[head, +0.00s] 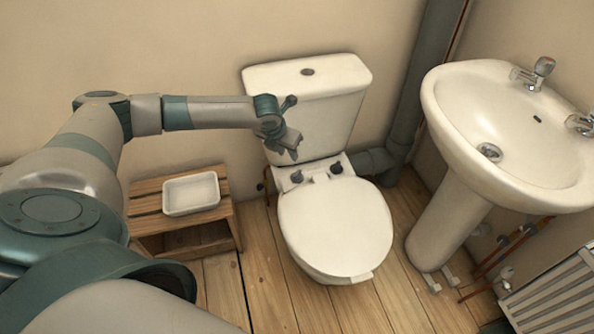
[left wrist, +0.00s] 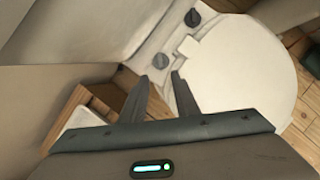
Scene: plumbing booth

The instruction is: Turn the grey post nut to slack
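Two dark grey post nuts stand on the toilet's rear ledge behind the seat. The left nut (head: 297,177) and the right nut (head: 336,168) both show in the head view. In the left wrist view the nearer nut (left wrist: 160,61) lies just beyond the gap between my fingertips, and the other nut (left wrist: 193,18) is farther up. My left gripper (head: 287,153) points down in front of the cistern, above the left nut and apart from it. Its two fingers (left wrist: 160,78) are spread with nothing between them. My right gripper is not in view.
The white toilet lid (head: 336,225) is closed. The cistern (head: 320,110) rises close behind my gripper. A wooden slatted stand (head: 150,204) with a white tray (head: 191,209) is at the left. A basin (head: 470,115) and radiator (head: 560,295) are at the right.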

